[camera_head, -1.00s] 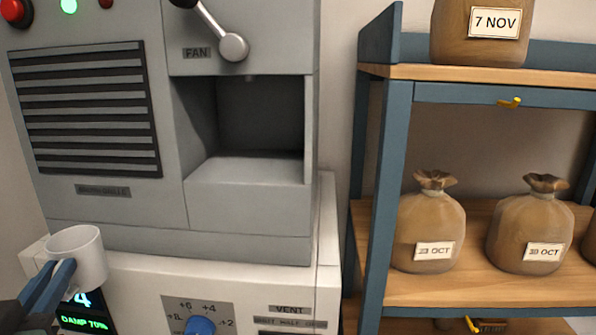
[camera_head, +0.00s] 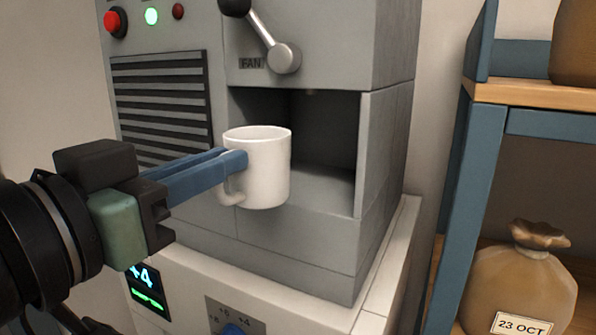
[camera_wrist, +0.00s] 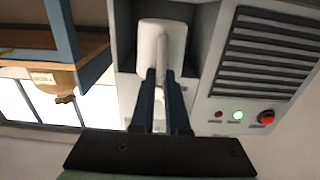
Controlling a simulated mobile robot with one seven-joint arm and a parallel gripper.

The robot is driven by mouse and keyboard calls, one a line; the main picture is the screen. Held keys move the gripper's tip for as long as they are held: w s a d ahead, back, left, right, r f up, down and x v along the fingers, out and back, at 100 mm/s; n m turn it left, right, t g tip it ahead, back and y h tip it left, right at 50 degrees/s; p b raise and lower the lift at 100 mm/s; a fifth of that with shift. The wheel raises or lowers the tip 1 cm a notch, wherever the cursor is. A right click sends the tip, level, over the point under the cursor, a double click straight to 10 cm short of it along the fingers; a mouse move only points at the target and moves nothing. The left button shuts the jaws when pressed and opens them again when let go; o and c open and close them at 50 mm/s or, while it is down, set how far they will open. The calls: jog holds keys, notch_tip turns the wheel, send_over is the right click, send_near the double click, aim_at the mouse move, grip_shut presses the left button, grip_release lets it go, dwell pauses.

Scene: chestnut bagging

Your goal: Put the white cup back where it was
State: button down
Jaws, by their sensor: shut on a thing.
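The white cup (camera_head: 262,168) is upright in the head view, in front of the open recess (camera_head: 325,150) of the grey machine. My gripper (camera_head: 236,160) is shut on the cup at its handle side, with its blue fingers coming from the left. In the wrist view the cup (camera_wrist: 163,45) shows beyond the fingertips (camera_wrist: 163,75), with the handle between them. The cup hides part of the recess. I cannot tell from the head view whether the cup's base is over the recess floor or still in front of it.
A fan lever (camera_head: 283,58) hangs above the recess. The dial panel (camera_head: 235,315) and a green display (camera_head: 147,287) are below. A blue-framed shelf (camera_head: 455,200) with a sack labelled 23 OCT (camera_head: 517,280) stands to the right. The vent grille (camera_head: 160,105) is left of the recess.

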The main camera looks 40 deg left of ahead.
jog(key=w+a+f+b, duration=0.1)
jog(key=w, duration=0.5)
jog(key=w+a+f+b, duration=0.1)
jog(key=w+f, duration=0.1)
jog(key=w, duration=0.3)
jog(key=shift+w+a+f+b, duration=0.25)
jog(key=shift+w+a+b, duration=0.05)
jog(key=shift+w+a, duration=0.1)
jog(key=shift+f, duration=0.2)
jog(key=c, duration=0.9)
grip_release()
jog(key=shift+r, duration=0.1)
